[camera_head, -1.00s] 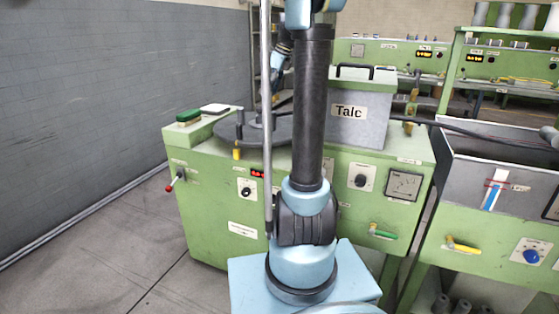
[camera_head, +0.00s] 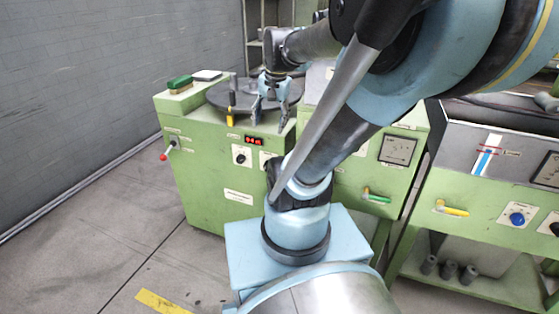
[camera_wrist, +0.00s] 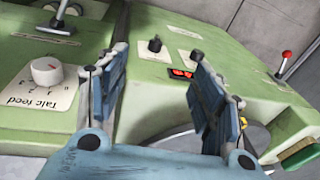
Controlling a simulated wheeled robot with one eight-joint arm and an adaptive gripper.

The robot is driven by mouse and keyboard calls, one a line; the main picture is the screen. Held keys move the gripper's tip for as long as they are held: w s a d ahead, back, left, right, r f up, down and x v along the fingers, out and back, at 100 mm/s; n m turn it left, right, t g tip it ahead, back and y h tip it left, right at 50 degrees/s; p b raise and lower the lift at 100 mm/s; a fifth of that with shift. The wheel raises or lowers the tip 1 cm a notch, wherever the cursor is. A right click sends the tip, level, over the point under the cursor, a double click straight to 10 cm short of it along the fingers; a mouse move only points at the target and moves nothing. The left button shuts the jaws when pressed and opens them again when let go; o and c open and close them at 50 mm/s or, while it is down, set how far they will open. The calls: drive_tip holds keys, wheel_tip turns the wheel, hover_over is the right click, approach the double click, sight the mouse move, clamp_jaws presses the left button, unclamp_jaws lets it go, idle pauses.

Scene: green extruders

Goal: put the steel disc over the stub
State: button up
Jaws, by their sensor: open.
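A wide dark grey round plate (camera_head: 217,97) lies flat on top of the green machine; I cannot tell whether it is the steel disc. A short dark post (camera_head: 233,86) stands upright at it and may be the stub. My gripper (camera_head: 270,110) is at the plate's right side, pointing down, with its blue fingers apart and nothing seen between them. In the wrist view my gripper (camera_wrist: 160,62) is also open and empty, with the green machine front beyond it. A curved rim shows partly behind the right finger. My arm hides part of the machine top.
A yellow-tipped piece (camera_head: 229,116) is at the front edge. A red-knobbed lever (camera_head: 166,154) sticks out left. The floor at left is clear.

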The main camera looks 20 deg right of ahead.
drive_tip(key=s+d+f+n+h, duration=0.1)
drive_tip(key=s+f+n, duration=0.5)
drive_tip(key=s+f, duration=0.3)
drive_tip(key=shift+f+n, duration=0.3)
drive_tip(key=shift+f, duration=0.1)
drive_tip(key=shift+w+f, duration=0.2)
drive_tip(key=shift+w, duration=0.3)
idle(0.9)
